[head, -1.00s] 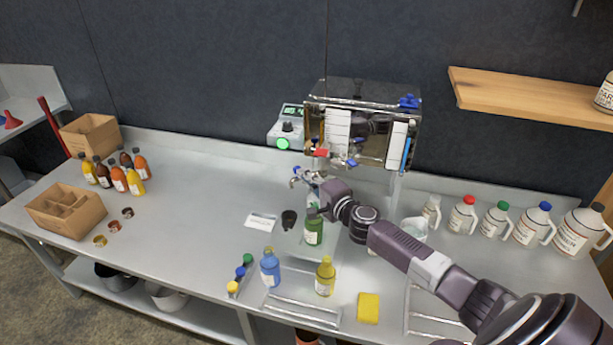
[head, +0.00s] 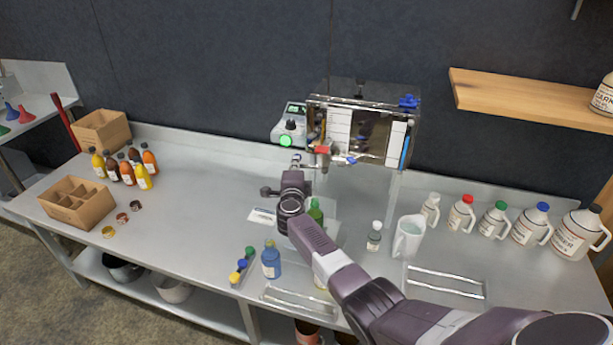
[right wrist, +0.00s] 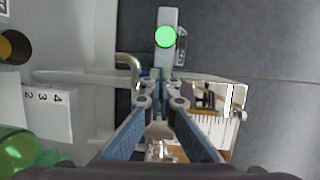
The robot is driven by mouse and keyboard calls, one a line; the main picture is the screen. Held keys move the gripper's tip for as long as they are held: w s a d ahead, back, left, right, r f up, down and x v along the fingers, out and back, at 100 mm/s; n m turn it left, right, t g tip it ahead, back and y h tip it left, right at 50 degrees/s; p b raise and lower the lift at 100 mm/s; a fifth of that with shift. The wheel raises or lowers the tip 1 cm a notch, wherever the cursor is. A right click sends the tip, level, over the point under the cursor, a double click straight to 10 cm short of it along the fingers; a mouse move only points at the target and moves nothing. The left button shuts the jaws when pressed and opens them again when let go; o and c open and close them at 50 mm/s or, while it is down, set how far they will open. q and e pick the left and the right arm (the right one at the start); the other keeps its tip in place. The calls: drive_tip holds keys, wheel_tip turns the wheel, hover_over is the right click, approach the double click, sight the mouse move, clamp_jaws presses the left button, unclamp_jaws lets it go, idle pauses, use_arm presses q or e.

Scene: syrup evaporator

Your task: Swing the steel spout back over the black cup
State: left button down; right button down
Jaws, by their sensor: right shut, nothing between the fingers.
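My right gripper (head: 296,161) is shut and empty, reaching toward the front of the evaporator, just below the control box. In the right wrist view its closed fingertips (right wrist: 160,84) are close to a bent steel pipe, which appears to be the spout (right wrist: 128,64); I cannot tell if they touch. A straight steel length runs left from this bend. The black cup (right wrist: 12,47), with amber inside, is cut by the left edge of the right wrist view. In the head view my right arm hides the cup and most of the spout. My left gripper is not in view.
The evaporator (head: 360,130) and control box (head: 289,130) with a lit green button stand at the back. A green bottle (head: 316,213) stands close beside my right arm. A blue bottle (head: 271,262) is in front. A clear jug (head: 408,238) stands right.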

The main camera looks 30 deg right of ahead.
drive_tip(key=m+h+b, duration=0.1)
drive_tip(key=w+m+g+h+b, duration=0.1)
drive_tip(key=shift+w+d+g+b, duration=0.15)
drive_tip(key=shift+d+g+b, duration=0.15)
drive_tip(key=shift+d+b, duration=0.1)
idle(0.4)
